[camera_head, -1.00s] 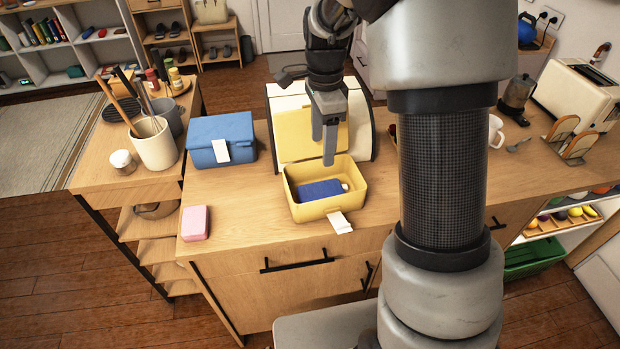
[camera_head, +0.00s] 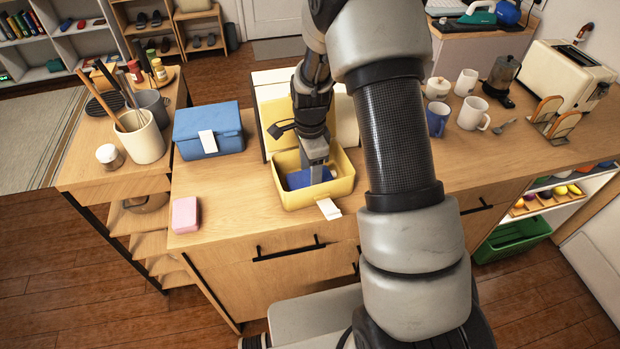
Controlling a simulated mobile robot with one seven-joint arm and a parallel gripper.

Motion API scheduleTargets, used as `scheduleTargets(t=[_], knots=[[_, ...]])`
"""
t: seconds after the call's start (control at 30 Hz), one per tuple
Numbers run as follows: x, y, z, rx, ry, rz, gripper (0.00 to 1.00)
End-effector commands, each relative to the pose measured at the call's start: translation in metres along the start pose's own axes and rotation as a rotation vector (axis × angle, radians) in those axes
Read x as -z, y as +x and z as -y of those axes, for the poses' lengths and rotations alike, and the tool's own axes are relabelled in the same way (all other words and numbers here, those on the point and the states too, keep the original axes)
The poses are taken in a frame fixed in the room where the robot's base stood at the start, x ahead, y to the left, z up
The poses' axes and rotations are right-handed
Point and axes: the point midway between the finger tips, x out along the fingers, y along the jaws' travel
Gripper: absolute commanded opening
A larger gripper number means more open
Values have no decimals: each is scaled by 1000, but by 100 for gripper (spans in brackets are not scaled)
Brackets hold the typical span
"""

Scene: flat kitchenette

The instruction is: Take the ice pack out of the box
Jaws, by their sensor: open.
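The yellow box (camera_head: 312,197) stands open on the wooden counter, its lid (camera_head: 276,114) raised at the back. The blue ice pack (camera_head: 297,180) lies inside the box, partly hidden by my gripper. My gripper (camera_head: 316,178) is open and reaches down into the box, at the ice pack. Its fingertips are hard to make out, and I cannot tell whether they touch the pack.
A closed blue box (camera_head: 209,131) and a pink block (camera_head: 185,215) are on the counter to the left. Mugs (camera_head: 473,113), a moka pot (camera_head: 502,76) and a toaster (camera_head: 563,84) stand to the right. The counter between the pink block and the yellow box is clear.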

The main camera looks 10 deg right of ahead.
Motion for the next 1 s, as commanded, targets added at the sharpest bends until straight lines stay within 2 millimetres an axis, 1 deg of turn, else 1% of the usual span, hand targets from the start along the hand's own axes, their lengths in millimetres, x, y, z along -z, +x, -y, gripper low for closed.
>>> scheduleTargets(t=[0.1,0.3,0.37,0.5,0.57,0.6,0.83,0.93,1.0], knots=[[0,7,0,1,0,0,59],[0,7,0,1,0,0,59],[0,7,0,1,0,0,51],[0,7,0,1,0,0,27],[0,7,0,1,0,0,17],[0,6,1,3,0,0,14],[0,4,1,4,0,0,14],[0,-6,2,6,0,-1,14],[0,-18,2,8,0,0,14]])
